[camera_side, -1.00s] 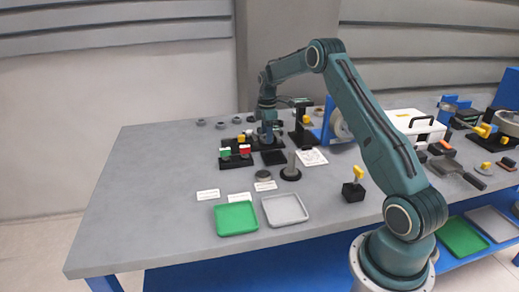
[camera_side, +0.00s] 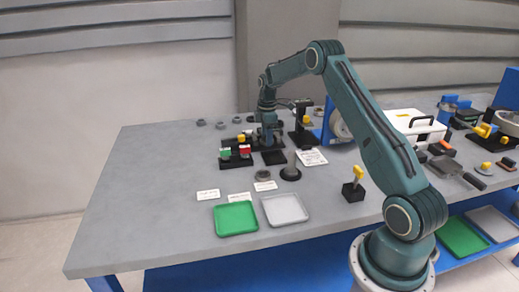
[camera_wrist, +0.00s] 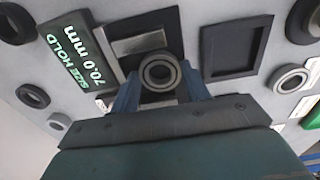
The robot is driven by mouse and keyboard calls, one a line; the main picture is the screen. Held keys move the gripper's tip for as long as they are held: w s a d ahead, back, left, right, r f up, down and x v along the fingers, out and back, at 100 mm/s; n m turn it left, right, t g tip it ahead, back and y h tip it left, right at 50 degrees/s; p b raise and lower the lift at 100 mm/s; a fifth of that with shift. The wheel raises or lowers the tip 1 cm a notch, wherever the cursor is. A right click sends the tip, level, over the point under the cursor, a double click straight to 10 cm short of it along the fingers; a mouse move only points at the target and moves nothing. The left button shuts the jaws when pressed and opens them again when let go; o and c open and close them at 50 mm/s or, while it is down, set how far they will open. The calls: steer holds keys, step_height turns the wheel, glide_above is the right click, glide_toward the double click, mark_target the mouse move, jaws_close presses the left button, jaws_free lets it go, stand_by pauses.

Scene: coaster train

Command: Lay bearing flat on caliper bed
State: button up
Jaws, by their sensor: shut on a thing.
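A ring-shaped bearing (camera_wrist: 159,72) sits between the two blue fingers of my gripper (camera_wrist: 160,88) in the wrist view. The gripper is shut on it, and its round face is towards the camera. The caliper, with a dark body and a display reading "SIZE HOLD 70.0 mm" (camera_wrist: 85,50), lies just beyond and to the left. A pale metal block (camera_wrist: 138,42) of the caliper shows right by the bearing. I cannot tell whether the bearing touches the bed. In the side view my gripper (camera_side: 268,143) is low over the dark fixtures; the bearing is too small to make out there.
A dark square frame (camera_wrist: 233,47) is to the right. In the side view, a green tray (camera_side: 236,233) and a grey tray (camera_side: 268,212) are in front. The table's left is clear.

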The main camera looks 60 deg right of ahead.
steer(key=shift+f, duration=0.15)
steer(key=o, duration=1.1)
step_height(320, 180, up, 14)
steer(key=shift+f, duration=0.1)
